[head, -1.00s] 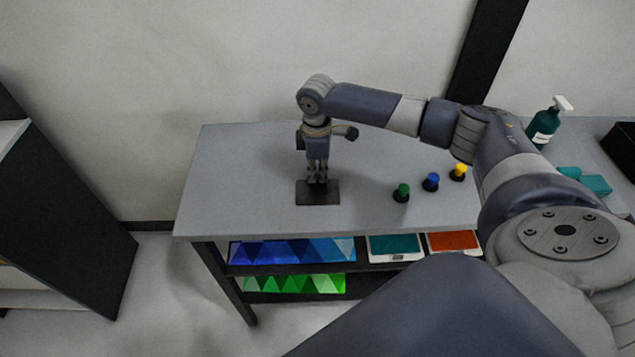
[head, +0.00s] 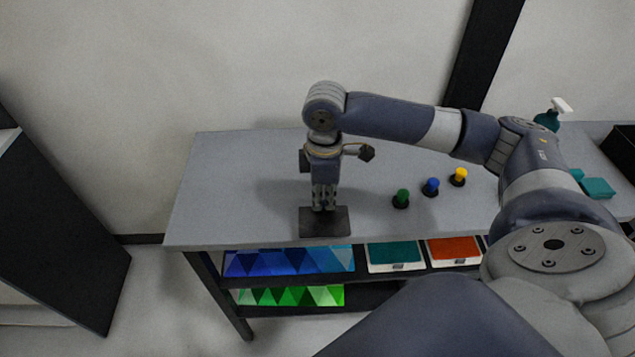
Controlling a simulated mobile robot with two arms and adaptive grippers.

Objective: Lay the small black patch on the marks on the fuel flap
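The small black patch (head: 338,226) is a flat dark rectangle at the front left part of the grey table. My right gripper (head: 324,208) points straight down over it, with its fingers close together and their tips at the patch. It holds the patch, which appears clear of the tabletop near the front edge; the exact height is hard to tell. My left gripper is not in view. The fuel flap and its marks are not in view.
A green knob (head: 401,197), a blue one (head: 431,186) and a yellow one (head: 459,176) stand on the table (head: 228,180) right of the patch. Teal cloths (head: 598,188) and a spray bottle (head: 548,119) are farther right. Shelves below hold coloured sheets. The table's left part is clear.

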